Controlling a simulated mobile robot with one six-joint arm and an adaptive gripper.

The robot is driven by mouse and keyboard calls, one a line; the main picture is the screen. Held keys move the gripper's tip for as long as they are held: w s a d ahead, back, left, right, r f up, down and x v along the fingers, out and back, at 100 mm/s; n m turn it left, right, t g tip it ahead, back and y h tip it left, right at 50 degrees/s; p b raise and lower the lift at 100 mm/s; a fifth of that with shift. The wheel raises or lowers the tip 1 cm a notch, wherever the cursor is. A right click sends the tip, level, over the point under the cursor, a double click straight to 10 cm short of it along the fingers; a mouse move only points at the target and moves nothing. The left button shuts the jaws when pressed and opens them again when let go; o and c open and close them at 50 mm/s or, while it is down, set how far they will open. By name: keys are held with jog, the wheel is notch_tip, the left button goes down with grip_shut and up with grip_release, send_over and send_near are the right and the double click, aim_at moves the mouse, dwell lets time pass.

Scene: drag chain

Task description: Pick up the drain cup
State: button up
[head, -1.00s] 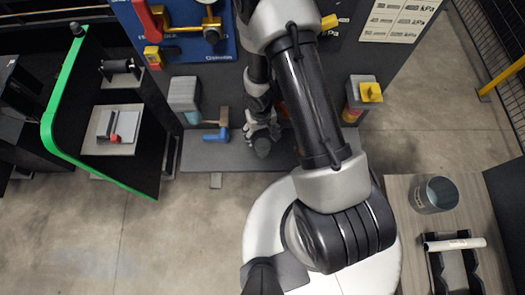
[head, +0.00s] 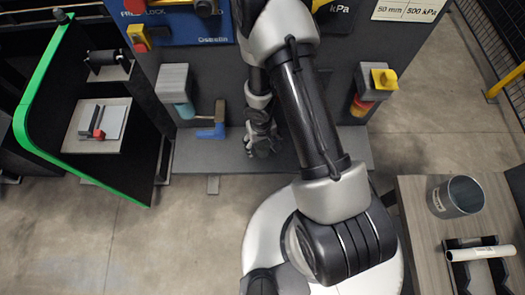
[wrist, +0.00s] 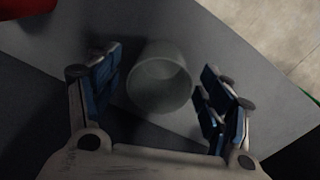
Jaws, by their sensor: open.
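A translucent grey cup (wrist: 160,78), which I take as the drain cup, sits on the grey shelf with its round mouth showing in the wrist view. My gripper (wrist: 161,66) is open, with blue-padded fingers on either side of the cup. In the head view my gripper (head: 262,142) hangs over the grey shelf (head: 205,158) at the foot of the panel. The cup is hard to make out there, as it is dark and partly covered by the gripper.
A blue-handled tool (head: 212,128) lies left of my gripper, near a grey box unit (head: 174,90). A yellow-knobbed unit (head: 375,88) is mounted to the right. A metal canister (head: 457,196) and a white roll (head: 480,253) are on the right table. Floor is clear at lower left.

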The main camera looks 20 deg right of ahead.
jog(key=shift+f+b, duration=0.35)
jog(key=shift+f, duration=0.45)
jog(key=shift+r, duration=0.1)
jog(key=shift+c, duration=0.4)
jog(key=c, duration=1.1)
